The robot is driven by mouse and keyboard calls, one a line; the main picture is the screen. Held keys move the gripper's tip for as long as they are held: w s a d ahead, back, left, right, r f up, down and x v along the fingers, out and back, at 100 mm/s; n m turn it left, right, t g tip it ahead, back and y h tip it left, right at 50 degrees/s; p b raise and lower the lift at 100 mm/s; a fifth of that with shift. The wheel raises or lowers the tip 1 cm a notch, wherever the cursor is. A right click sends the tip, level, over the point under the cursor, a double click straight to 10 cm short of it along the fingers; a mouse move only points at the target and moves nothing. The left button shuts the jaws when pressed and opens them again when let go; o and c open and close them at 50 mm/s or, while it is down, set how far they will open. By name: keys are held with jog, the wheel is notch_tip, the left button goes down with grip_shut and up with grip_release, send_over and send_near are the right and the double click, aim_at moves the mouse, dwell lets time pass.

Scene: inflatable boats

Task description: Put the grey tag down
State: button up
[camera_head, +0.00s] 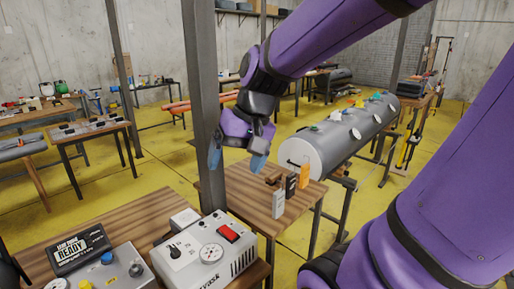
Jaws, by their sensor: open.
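A grey tag (278,204) stands upright near the front edge of a small wooden table (245,203). A black tag (291,186) and an orange tag (304,176) stand in a row behind it to the right. My gripper (237,163) hangs with its blue fingertips spread apart and nothing seen between them. In the picture it is up and to the left of the grey tag, apart from it.
A large grey cylinder (322,150) lies behind the tags. A dark upright post (202,105) stands close to my gripper's left. A white box with a red switch (203,254) and a "READY" display unit (78,249) are at the front left.

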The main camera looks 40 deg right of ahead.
jog(key=s+r+n+t+h, duration=0.3)
jog(key=s+r+n, duration=0.1)
jog(key=s+r, duration=0.1)
jog(key=shift+s+a, duration=0.25)
jog(key=shift+s, duration=0.6)
jog(key=shift+c, duration=0.3)
